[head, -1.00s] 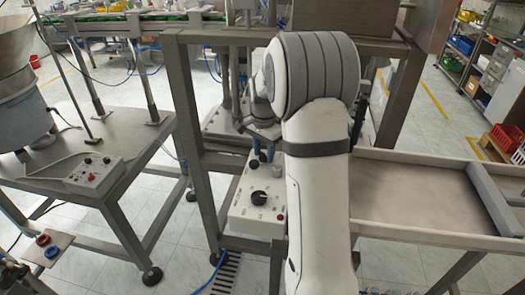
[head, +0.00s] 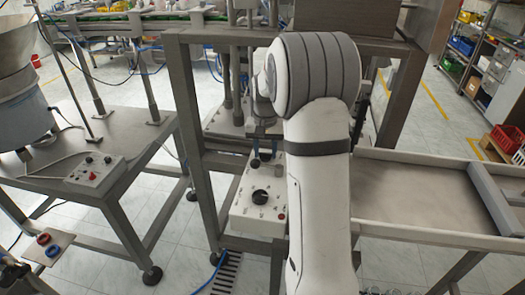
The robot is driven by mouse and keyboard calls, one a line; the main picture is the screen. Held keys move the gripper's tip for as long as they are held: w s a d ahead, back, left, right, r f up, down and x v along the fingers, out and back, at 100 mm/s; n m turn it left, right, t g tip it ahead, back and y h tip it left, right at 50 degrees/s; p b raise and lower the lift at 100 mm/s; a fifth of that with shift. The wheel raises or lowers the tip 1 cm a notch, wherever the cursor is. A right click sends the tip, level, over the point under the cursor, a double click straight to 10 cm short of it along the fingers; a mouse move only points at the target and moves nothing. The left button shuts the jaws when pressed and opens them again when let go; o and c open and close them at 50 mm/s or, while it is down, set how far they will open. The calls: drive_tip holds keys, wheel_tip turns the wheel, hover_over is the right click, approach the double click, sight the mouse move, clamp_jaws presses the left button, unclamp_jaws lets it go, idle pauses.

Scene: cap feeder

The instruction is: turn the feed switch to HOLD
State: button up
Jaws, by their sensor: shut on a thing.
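A pale control box (head: 240,217) stands beside the metal frame, left of my arm. A black round dial (head: 260,197) with small marks around it sits on its top, uncovered by my gripper. My gripper (head: 265,158) points down at the far end of the box, beyond the dial. It is shut on a small control there, which appears to be the feed switch; the fingers and arm mostly hide it. The labels are too small to read, so I cannot tell which position it points to.
A red button (head: 281,217) sits right of the dial, close to my arm. Steel frame posts (head: 200,130) stand left of the box. A shallow tray (head: 410,195) lies right of my arm. Another control box (head: 95,172) is on the left table.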

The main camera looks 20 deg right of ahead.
drive_tip(key=n, duration=0.4)
drive_tip(key=shift+w+r+n, duration=0.2)
drive_tip(key=shift+w+n, duration=0.05)
drive_tip(key=shift+n, duration=0.05)
idle(0.5)
drive_tip(key=o, duration=1)
drive_tip(key=shift+f, duration=0.15)
wheel_tip(320, 180, up, 8)
drive_tip(key=shift+f, duration=0.1)
drive_tip(key=shift+s, duration=0.1)
